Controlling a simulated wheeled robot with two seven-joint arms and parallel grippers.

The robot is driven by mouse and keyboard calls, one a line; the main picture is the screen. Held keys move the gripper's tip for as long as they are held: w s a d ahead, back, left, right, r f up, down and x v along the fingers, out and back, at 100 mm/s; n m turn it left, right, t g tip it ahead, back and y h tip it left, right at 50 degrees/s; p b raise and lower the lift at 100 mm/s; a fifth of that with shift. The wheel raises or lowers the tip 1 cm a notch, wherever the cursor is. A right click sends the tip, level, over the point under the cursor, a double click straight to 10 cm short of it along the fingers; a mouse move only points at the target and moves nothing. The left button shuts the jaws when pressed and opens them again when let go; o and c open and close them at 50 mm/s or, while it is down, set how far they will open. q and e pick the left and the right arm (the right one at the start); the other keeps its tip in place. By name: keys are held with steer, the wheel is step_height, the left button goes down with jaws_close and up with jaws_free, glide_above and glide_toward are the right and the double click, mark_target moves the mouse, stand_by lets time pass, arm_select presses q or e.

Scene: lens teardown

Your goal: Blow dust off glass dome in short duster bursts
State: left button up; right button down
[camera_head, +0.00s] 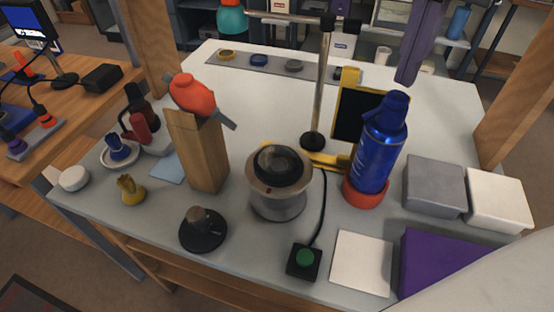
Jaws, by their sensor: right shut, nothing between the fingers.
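The glass dome (278,160) sits in a dark ring on top of a round metal holder (277,201) at the middle of the table. The duster, a blue can with a dark blue nozzle top (374,158), stands upright in an orange-red round base (366,193) right of the dome. Dust on the glass is too small to tell. My left gripper is out of view.
A wooden block (203,158) with an orange tool (191,94) stands left of the dome. A metal post (322,95) rises behind it. Grey (435,185) and white (498,198) boxes stand right.

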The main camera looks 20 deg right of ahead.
steer(key=shift+f+b, duration=1.1)
steer(key=shift+f, duration=0.3)
steer(key=shift+r, duration=0.1)
steer(key=shift+r+p, duration=1.15)
steer(key=shift+r, duration=0.35)
stand_by(2.2)
step_height(320, 180, up, 5)
steer(key=p, duration=0.3)
steer(key=shift+p, duration=0.4)
